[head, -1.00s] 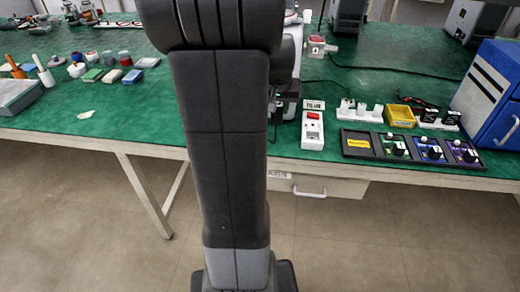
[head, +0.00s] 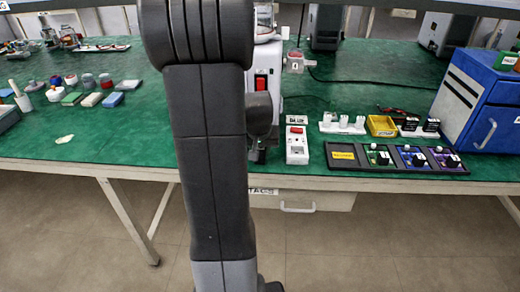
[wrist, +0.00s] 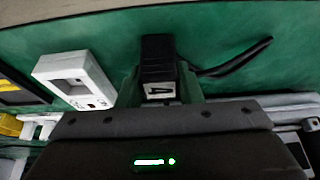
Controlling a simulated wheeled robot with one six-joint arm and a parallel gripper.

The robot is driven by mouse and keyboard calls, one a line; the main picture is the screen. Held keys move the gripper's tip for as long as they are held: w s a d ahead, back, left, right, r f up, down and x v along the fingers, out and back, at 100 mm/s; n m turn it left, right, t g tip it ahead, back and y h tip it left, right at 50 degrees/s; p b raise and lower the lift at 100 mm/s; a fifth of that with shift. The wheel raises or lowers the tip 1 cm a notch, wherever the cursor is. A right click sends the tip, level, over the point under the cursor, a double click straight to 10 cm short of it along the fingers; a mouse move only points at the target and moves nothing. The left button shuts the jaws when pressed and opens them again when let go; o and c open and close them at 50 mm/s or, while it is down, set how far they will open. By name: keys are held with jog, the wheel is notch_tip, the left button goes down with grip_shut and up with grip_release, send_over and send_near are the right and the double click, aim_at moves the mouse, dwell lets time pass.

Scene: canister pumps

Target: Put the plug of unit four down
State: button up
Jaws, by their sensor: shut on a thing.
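A black plug with a white label marked 4 (wrist: 158,58) shows in the middle of the wrist view, with a black cable running off to the right. My gripper (wrist: 160,92) is shut on this plug, close over the green bench top; I cannot tell whether the plug touches it. In the head view my own arm hides most of the gripper and the plug. A white socket box (wrist: 76,79) lies left of the plug in the wrist view; it also shows in the head view (head: 297,148), with a red switch.
A dark tray (head: 342,165) with small modules lies right of the socket box. Behind it are a white strip with plugs (head: 342,127) and a yellow bin (head: 381,126). A blue cabinet (head: 487,95) stands at the right. The bench left of my arm has free room.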

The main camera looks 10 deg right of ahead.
jog(key=shift+f, duration=0.2)
jog(key=o, duration=1)
jog(key=shift+c, duration=0.2)
jog(key=shift+r, duration=0.1)
jog(key=shift+r, duration=0.45)
jog(key=p+v, duration=0.1)
jog(key=v, duration=1)
jog(key=shift+s+p, duration=0.25)
jog(key=shift+p, duration=0.15)
jog(key=shift+a+r, duration=0.1)
